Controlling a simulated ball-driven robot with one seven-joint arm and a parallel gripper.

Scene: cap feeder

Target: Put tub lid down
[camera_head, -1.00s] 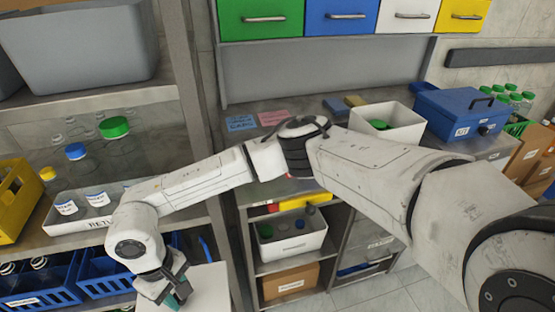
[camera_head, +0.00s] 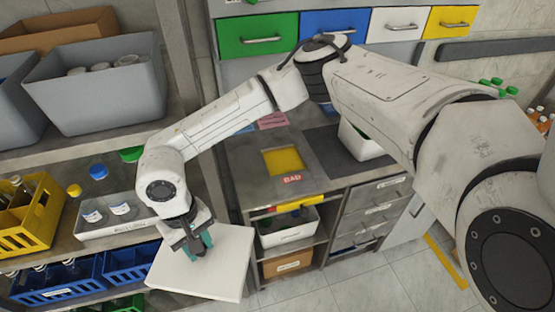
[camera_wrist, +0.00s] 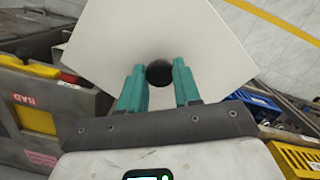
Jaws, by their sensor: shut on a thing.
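The tub lid (camera_head: 228,268) is a flat, white, four-cornered plate with a dark round knob. My gripper (camera_head: 194,246) is above its middle and shut on it. In the wrist view the lid (camera_wrist: 158,28) spreads out beyond the two teal fingers of my gripper (camera_wrist: 159,76), with the dark knob between their tips. The lid is held up between the shelf rack and the bench, a little tilted in the head view. What lies directly beneath the lid is hidden.
Left is a shelf rack with a yellow crate (camera_head: 28,238), a white bottle tray (camera_head: 118,231), blue crates (camera_head: 62,290) and a grey tub (camera_head: 100,118) above. Right is a grey bench (camera_head: 240,165) with a yellow BAD opening (camera_head: 283,160). Floor (camera_head: 350,290) is clear at lower right.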

